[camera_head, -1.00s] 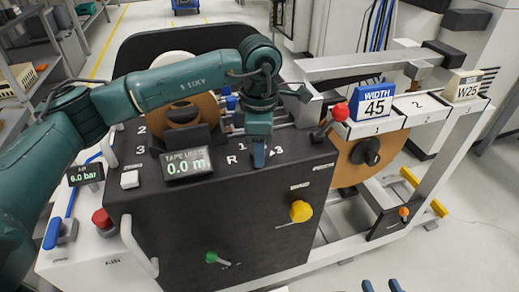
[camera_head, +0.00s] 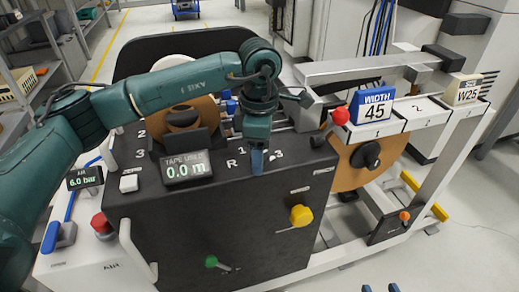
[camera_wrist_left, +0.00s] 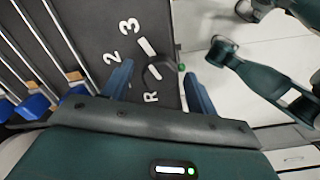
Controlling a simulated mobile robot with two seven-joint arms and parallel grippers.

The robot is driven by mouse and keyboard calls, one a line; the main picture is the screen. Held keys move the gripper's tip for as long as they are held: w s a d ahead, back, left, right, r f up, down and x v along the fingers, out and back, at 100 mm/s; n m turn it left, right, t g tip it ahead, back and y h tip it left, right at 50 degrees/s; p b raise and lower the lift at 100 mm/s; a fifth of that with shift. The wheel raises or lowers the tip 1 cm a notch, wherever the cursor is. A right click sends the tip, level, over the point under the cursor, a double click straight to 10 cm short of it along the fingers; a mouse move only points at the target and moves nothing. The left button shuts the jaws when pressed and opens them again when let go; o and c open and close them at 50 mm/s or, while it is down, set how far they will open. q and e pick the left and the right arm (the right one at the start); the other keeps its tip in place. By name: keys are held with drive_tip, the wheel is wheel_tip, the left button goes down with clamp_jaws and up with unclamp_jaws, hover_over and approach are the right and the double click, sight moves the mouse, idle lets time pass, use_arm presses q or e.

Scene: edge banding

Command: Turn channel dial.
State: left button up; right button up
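The channel dial (camera_wrist_left: 157,72) shows in the left wrist view as a dark, partly unclear shape on the black panel. The white marks R, 2 and 3 stand around it, with a white bar beside it. My left gripper (camera_wrist_left: 158,88) is open, with its two blue fingers on either side of the dial area. I cannot tell whether they touch it. In the head view my left gripper (camera_head: 257,162) points down at the top of the black cabinet and hides the dial. My right gripper (camera_head: 381,288) shows only its two parted blue fingertips at the bottom edge.
A tape display (camera_head: 187,168) reading 0.0 m stands left of my left gripper. A red-ball lever (camera_head: 340,117) and a blue WIDTH 45 sign (camera_head: 372,105) are to the right. A yellow knob (camera_head: 301,215) and green knob (camera_head: 211,262) are on the cabinet front.

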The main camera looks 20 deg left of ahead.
use_arm(q)
wheel_tip(320, 180, up, 13)
drive_tip(key=p, duration=0.1)
idle(0.6)
